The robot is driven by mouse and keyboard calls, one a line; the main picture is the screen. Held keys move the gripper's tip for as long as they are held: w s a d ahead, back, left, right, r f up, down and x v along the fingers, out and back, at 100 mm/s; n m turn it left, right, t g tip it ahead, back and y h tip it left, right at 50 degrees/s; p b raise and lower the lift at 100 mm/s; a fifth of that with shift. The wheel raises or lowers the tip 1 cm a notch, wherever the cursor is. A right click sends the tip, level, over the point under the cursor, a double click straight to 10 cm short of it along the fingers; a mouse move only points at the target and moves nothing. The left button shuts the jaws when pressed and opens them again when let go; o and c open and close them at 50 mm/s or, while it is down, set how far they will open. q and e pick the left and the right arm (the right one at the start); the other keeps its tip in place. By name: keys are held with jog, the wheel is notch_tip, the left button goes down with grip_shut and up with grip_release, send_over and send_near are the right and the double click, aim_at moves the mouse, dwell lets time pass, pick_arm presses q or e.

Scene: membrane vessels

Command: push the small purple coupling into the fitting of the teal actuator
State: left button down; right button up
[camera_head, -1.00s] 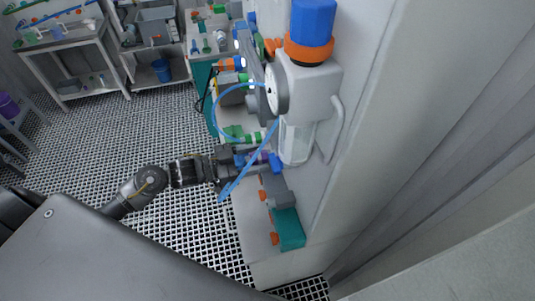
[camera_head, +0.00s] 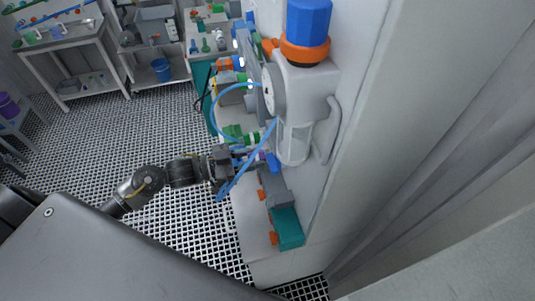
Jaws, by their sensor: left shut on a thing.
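The teal actuator (camera_head: 287,228) sits at the lower end of the grey block (camera_head: 274,186) by the white wall, with orange knobs on its left side. My left gripper (camera_head: 243,159) comes in from the left, up and left of the actuator and apart from it. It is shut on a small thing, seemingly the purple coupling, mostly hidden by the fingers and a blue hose. A blue part (camera_head: 273,163) shows just right of the fingertips; I cannot tell whether they touch. The actuator's fitting is not clearly visible. My right gripper is not in view.
A blue hose (camera_head: 246,172) hangs across my left gripper. Green and orange fittings (camera_head: 235,133) lie behind. The grid floor at left is open.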

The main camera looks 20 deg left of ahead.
pick_arm(q)
jog(key=shift+p+v, duration=0.55)
jog(key=shift+v, duration=2.35)
jog(key=shift+d, duration=0.1)
jog(key=w+d+n+t+y+b, duration=0.1)
jog(key=b, duration=0.2)
jog(key=d+f+n+t+y+b, duration=0.1)
jog(key=n+t+y+b, duration=0.1)
jog(key=b, duration=0.1)
jog(key=w+d+f+n+t+y+b, duration=0.1)
jog(key=y+b, duration=0.1)
jog(key=b, duration=0.2)
jog(key=shift+w+t, duration=0.3)
jog(key=shift+w, duration=0.05)
jog(key=shift+a+r+n+y, duration=0.1)
jog(key=shift+r+n+y, duration=0.2)
jog(key=shift+n+y, duration=0.2)
